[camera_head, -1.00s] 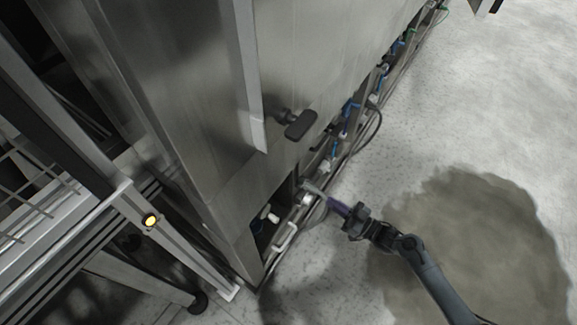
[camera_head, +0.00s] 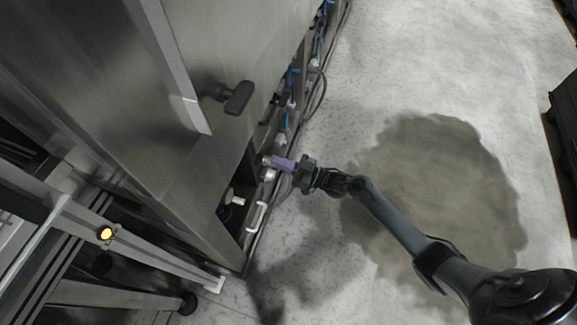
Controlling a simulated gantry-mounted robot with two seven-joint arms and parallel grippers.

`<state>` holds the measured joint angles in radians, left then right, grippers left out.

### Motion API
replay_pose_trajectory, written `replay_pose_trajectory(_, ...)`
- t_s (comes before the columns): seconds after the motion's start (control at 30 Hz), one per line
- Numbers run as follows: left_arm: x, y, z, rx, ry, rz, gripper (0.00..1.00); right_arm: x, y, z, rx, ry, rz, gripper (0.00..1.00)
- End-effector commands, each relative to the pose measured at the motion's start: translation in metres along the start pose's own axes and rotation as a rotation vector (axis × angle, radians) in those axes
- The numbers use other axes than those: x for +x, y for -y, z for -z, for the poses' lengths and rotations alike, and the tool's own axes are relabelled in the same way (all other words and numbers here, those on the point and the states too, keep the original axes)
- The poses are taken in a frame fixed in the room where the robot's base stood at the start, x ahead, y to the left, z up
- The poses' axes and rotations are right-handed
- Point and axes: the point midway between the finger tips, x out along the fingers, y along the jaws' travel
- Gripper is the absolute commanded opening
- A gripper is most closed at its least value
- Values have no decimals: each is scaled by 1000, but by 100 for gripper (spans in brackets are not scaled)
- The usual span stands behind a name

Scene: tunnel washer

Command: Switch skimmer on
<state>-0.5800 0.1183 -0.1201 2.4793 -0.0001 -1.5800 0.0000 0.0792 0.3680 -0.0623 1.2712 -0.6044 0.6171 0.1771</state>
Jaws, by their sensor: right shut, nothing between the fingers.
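A short purple handle-like piece (camera_head: 283,163) sticks out from a silvery fitting (camera_head: 267,161) low on the front of the steel machine (camera_head: 180,150). No label shows which part is the skimmer switch. My right gripper (camera_head: 298,168) is at the outer end of the purple piece, close against it. I cannot tell whether they touch. The fingers are small and partly hidden, and nothing shows held between them. My left gripper is out of view.
A black handle (camera_head: 238,97) juts from the machine above. A pale loop handle (camera_head: 257,216) sits beside a low dark opening. Blue-handled valves (camera_head: 290,78) and pipes run along the base. A metal frame with a yellow button (camera_head: 105,233) stands left. The floor at right is open, with a brown puddle (camera_head: 440,190).

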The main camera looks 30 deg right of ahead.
Motion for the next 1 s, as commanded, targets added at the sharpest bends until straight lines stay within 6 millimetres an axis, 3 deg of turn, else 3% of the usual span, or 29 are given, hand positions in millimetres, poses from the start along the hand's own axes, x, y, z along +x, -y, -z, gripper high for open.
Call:
replay_pose_trajectory(0.2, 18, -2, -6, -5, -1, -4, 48, 42, 0, -3, 1, -4, 1, 0)
replay_pose_trajectory(0.5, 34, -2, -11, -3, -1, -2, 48, 80, 0, -2, 1, -2, 0, 0)
replay_pose_trajectory(1.0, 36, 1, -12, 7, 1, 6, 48, 90, 0, 0, 1, 0, 0, 0)
